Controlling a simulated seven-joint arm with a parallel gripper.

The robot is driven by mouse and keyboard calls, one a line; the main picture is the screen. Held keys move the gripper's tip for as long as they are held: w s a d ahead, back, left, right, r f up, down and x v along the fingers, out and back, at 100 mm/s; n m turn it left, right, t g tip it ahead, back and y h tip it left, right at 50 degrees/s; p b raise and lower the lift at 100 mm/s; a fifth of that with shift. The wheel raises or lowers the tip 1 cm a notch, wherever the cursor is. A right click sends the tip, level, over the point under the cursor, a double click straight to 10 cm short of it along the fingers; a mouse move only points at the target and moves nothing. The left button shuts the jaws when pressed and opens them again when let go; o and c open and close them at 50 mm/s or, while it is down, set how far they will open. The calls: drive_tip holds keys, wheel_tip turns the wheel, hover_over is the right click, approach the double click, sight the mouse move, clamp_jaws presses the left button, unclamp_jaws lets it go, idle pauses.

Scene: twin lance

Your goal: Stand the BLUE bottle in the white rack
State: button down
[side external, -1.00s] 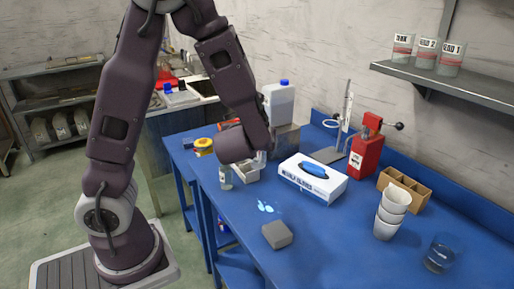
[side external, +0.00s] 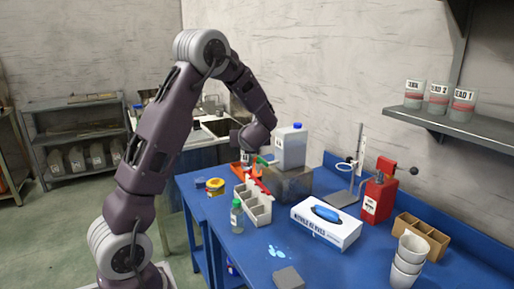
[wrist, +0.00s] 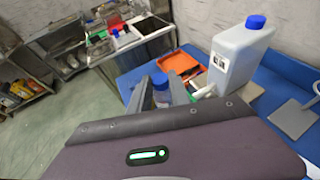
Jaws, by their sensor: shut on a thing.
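The white rack (side external: 257,214), a block with several open compartments, stands on the blue table in the side view. My gripper (wrist: 160,88) is shut on a small clear bottle with a blue cap (wrist: 160,97), seen between the two fingers in the wrist view. In the side view my gripper (side external: 247,158) is beyond the rack, near the orange tray (side external: 236,169); the held bottle is hard to make out there. A second small bottle with a green cap (side external: 237,217) stands upright on the table, just left of the rack.
A yellow tape roll (side external: 215,187), glove box (side external: 326,223), metal stand (side external: 345,195) and red dispenser (side external: 378,190) also stand on the table.

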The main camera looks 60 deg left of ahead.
wheel_tip(320, 180, down, 14)
drive_tip(key=shift+d, duration=0.2)
idle(0.8)
drive_tip(key=shift+f, duration=0.1)
drive_tip(key=c, duration=1.1)
unclamp_jaws()
drive_tip(key=v, duration=0.7)
